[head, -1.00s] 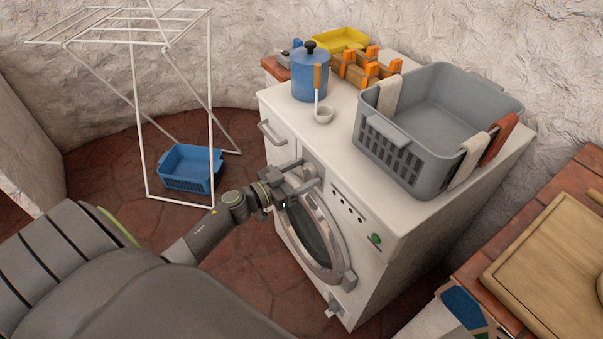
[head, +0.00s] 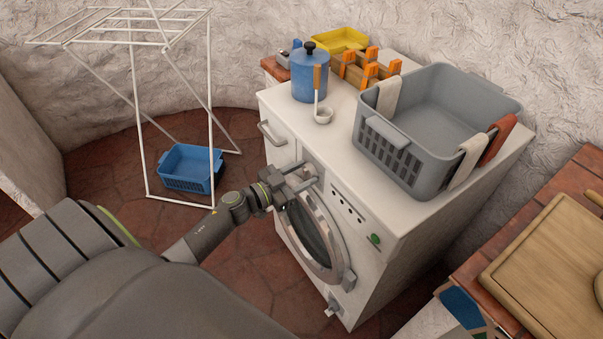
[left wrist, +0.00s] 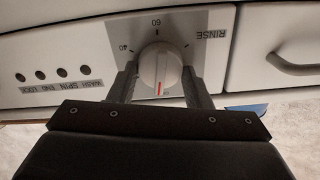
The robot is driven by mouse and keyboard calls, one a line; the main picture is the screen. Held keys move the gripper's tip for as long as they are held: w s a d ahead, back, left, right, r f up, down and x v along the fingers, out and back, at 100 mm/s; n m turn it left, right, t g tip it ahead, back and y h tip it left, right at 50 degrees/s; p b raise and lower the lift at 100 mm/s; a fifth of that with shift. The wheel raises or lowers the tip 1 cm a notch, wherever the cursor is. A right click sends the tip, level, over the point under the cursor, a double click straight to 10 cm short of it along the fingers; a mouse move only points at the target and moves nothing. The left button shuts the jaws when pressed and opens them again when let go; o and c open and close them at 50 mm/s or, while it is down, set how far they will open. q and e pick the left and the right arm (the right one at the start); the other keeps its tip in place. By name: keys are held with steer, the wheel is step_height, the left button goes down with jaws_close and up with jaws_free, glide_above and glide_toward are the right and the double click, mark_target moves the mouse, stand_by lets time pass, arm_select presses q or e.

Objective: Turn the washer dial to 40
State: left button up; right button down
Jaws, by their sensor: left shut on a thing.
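The washer (head: 385,275) is white, with a round door (head: 318,235) in its front. Its dial (left wrist: 160,62) is a pale round knob on the control panel. In the left wrist view the panel lettering is upside down, with 40 left of the dial, 60 above it and RINSE to the right. The dial's red mark points down in that view, away from 40 and 60; the label by it is unreadable. My left gripper (head: 301,179) is at the panel, its fingers shut on either side of the dial (left wrist: 160,80). My right gripper is not in view.
A grey basket (head: 385,150) with cloths, a blue pot (head: 310,80) and a ladle (head: 323,115) stand on the washer top. A drying rack (head: 135,100) and blue basket (head: 187,172) stand on the floor at left. A brick counter with a board (head: 545,265) is at right.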

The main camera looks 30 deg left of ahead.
arm_select(q)
steer(key=m, duration=0.2)
steer(key=shift+m, duration=0.4)
steer(key=m, duration=0.2)
steer(key=shift+d+f+m, duration=0.1)
steer(key=shift+m, duration=0.3)
steer(key=m, duration=0.2)
steer(key=shift+m, duration=0.3)
steer(key=m+b, duration=0.1)
steer(key=m, duration=0.2)
steer(key=shift+s+f+m, duration=0.1)
steer(key=shift+f+m, duration=0.05)
steer(key=shift+m, duration=0.15)
steer(key=m+b, duration=0.1)
steer(key=m, duration=0.1)
steer(key=m+b, duration=0.1)
steer(key=m, duration=0.2)
steer(key=shift+f+m, duration=0.2)
steer(key=shift+m, duration=0.1)
steer(key=m+b, duration=0.1)
steer(key=m, duration=0.1)
steer(key=shift+m, duration=0.4)
steer(key=shift+m+b, duration=0.4)
steer(key=shift+m, duration=0.4)
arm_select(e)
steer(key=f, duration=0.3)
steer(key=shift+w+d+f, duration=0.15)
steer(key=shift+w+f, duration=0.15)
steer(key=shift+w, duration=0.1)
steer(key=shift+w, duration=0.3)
